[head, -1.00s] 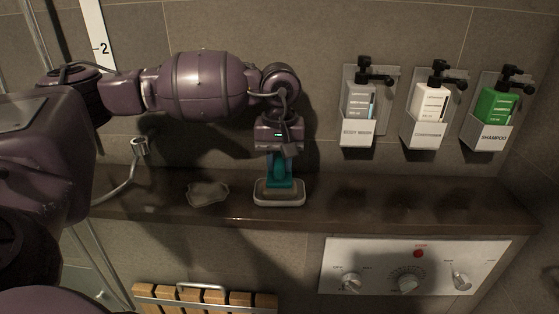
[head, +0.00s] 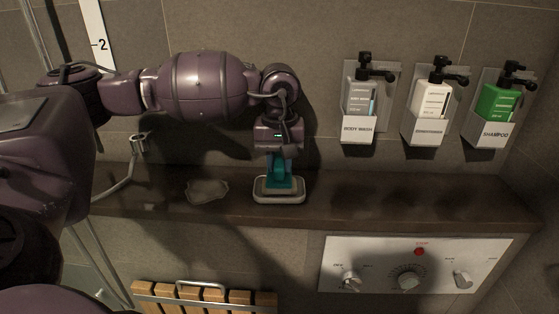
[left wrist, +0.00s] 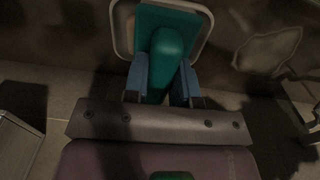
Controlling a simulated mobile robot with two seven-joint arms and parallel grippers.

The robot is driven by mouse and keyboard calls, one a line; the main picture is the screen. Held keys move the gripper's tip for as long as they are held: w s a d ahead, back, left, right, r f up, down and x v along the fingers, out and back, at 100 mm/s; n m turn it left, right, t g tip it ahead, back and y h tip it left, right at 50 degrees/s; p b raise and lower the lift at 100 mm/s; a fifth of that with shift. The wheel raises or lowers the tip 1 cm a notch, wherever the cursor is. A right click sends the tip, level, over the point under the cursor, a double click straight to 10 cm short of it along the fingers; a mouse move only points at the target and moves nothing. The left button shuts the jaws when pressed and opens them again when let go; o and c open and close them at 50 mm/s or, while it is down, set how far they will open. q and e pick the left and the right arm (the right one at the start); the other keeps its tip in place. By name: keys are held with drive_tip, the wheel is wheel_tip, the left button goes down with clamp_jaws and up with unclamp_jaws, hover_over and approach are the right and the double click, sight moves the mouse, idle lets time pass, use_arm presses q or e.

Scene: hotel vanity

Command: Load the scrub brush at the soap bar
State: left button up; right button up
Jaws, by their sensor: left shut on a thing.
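My left gripper (head: 279,168) points down over the ledge and is shut on the teal scrub brush (head: 279,183). In the left wrist view the gripper's blue fingers (left wrist: 162,82) sit on both sides of the brush's rounded teal handle (left wrist: 167,50). The brush's flat base lies over the soap dish (head: 279,199), a pale rounded tray on the ledge. A tan sliver of the soap bar (left wrist: 126,37) shows beside the brush base in the left wrist view; the rest is hidden under the brush. My right gripper is not in view.
A dark ledge (head: 390,208) runs along the tiled wall. A flat, irregular wet-looking patch (head: 207,191) lies left of the dish. Body wash (head: 359,100), conditioner (head: 430,102) and shampoo (head: 500,103) dispensers hang at right. A control panel (head: 385,262) is below.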

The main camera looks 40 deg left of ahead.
use_arm(q)
drive_tip(key=shift+f, duration=0.1)
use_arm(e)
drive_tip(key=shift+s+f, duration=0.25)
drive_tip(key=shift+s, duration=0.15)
use_arm(q)
drive_tip(key=shift+f, duration=0.1)
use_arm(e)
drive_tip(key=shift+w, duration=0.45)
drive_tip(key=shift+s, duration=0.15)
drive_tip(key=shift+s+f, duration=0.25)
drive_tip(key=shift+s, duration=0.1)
use_arm(q)
drive_tip(key=shift+f, duration=0.1)
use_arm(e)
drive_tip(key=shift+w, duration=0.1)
